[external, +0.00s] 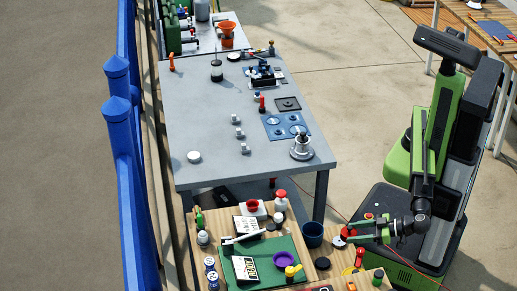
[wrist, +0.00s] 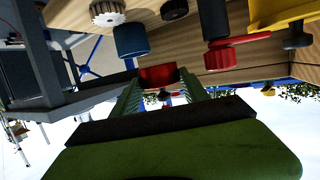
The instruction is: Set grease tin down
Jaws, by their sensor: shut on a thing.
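My gripper (external: 357,236) is shut on a small red tin, which I take to be the grease tin (wrist: 158,77). In the wrist view the tin sits between the tips of the two green fingers, and they hide part of its sides. In the external view the gripper reaches left from my arm, over the right part of the wooden bench. The tin shows there only as a small red patch (external: 346,231). I cannot tell whether it touches the bench or hangs just above it.
The wooden bench (external: 190,266) is crowded. A dark blue cup (external: 312,235), a purple bowl (external: 285,259), a green mat (external: 270,279) and several bottles are on it. A red-topped item (external: 359,258) stands close below my gripper. The grey table (external: 205,125) behind has bare areas.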

